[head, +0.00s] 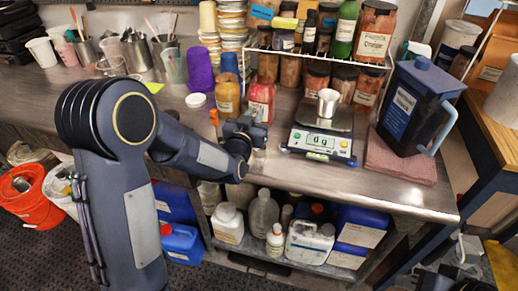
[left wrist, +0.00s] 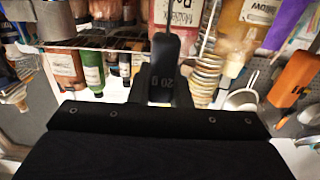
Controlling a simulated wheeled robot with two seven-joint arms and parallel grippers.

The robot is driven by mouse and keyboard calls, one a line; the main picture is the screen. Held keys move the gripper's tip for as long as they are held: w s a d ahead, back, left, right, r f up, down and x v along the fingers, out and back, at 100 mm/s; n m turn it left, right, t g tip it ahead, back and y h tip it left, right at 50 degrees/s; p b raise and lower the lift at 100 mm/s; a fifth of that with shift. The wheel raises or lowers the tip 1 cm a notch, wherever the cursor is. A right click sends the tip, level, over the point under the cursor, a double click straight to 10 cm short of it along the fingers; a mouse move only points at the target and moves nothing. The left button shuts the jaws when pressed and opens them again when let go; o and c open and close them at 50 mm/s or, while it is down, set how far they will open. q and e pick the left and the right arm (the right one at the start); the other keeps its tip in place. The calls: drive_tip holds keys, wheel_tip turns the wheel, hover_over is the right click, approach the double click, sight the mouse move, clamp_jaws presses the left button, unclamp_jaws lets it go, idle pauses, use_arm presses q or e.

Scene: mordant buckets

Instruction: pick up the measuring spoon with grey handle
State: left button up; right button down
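The spoon's bowl cannot be made out.
An orange handle (left wrist: 292,80) is close to the right of my left gripper in the wrist view. Bottles stand on the shelf below.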

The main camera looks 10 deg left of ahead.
use_arm(q)
clamp_jaws()
drive_tip(key=shift+r, duration=0.15)
drive_tip(key=s+d+r+p, duration=0.1)
drive_tip(key=s+r, duration=1.1)
drive_tip(key=s, duration=0.2)
drive_tip(key=shift+d+r, duration=0.2)
drive_tip(key=shift+r, duration=0.2)
drive_tip(key=shift+w, duration=0.1)
idle(1.6)
